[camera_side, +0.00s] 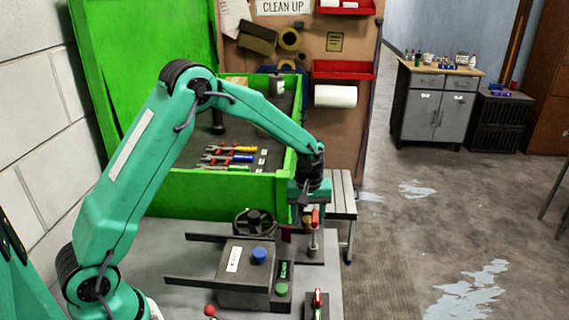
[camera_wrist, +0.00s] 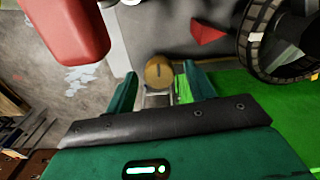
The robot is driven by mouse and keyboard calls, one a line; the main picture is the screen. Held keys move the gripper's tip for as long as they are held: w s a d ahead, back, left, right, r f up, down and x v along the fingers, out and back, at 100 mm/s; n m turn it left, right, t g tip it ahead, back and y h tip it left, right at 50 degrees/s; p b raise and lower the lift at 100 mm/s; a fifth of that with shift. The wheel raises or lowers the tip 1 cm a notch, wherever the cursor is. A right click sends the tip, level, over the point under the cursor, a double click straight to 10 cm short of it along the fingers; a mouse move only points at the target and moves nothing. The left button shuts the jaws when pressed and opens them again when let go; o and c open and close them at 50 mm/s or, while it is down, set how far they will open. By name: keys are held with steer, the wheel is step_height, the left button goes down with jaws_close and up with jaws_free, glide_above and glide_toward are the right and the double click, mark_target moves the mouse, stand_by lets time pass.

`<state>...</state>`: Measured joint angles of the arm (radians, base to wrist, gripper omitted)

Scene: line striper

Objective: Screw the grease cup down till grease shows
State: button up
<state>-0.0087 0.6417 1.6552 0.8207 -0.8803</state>
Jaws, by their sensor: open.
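My gripper (camera_side: 309,207) points down over the right side of the grey bench, beside a small post with a red part (camera_side: 315,218) on it. In the wrist view my gripper (camera_wrist: 160,92) is open, with one teal finger on each side. A round brass cap with a slot mark, which looks like the grease cup (camera_wrist: 158,71), shows between and just beyond the fingertips. I cannot tell whether the fingers touch it. No grease can be made out on it. In the side view the cup is too small or hidden to tell clearly.
A dark handwheel (camera_side: 255,222) stands left of my gripper. A grey box (camera_side: 243,283) with a blue knob (camera_side: 259,255) is in front, with a green knob (camera_side: 282,289) beside it. A large red part (camera_wrist: 66,30) is close to the wrist camera.

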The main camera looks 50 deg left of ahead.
steer(key=c, duration=1)
steer(key=shift+m, duration=1.6)
steer(key=shift+a, duration=0.1)
steer(key=o, duration=1)
steer(key=shift+r, duration=0.1)
